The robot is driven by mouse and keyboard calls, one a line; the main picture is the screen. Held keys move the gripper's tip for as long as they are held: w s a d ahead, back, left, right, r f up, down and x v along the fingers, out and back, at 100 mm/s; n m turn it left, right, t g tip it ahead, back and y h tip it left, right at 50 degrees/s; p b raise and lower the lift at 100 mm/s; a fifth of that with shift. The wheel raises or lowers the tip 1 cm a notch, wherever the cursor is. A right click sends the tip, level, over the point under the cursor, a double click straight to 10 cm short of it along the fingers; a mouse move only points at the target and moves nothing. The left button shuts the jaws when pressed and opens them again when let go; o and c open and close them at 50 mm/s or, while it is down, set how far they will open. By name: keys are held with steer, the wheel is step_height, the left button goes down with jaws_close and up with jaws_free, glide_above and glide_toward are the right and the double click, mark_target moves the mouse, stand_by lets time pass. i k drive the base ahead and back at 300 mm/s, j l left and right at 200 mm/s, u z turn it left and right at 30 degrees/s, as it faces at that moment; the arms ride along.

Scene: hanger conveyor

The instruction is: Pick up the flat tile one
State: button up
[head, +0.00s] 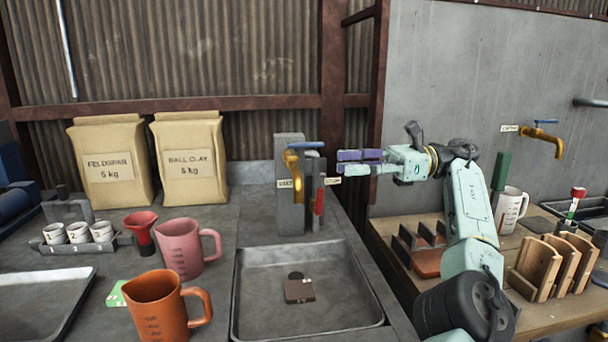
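A small flat brown tile (299,291) with a pale mark on its edge lies in the shallow grey metal tray (246,318) on the grey bench. A dark round piece (296,275) is just behind it. My gripper (340,163) is above the right side of the bench, well above and to the right of the tile. Its purple and pale green fingers point left, with a narrow gap and nothing seen between them. It is close to the brass tap in the picture; I cannot tell the distance in depth.
A brass tap (293,165) on a grey block stands behind the tray. Orange (158,305) and pink (181,248) jugs and a red funnel (141,228) stand left of it. Two sacks (107,165) stand at the back. A wooden table (552,318) with racks is at right.

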mark_target(298, 291)
steer(key=k+j, duration=0.15)
steer(key=k, duration=0.25)
steer(key=k+j, duration=0.2)
steer(key=k, duration=0.25)
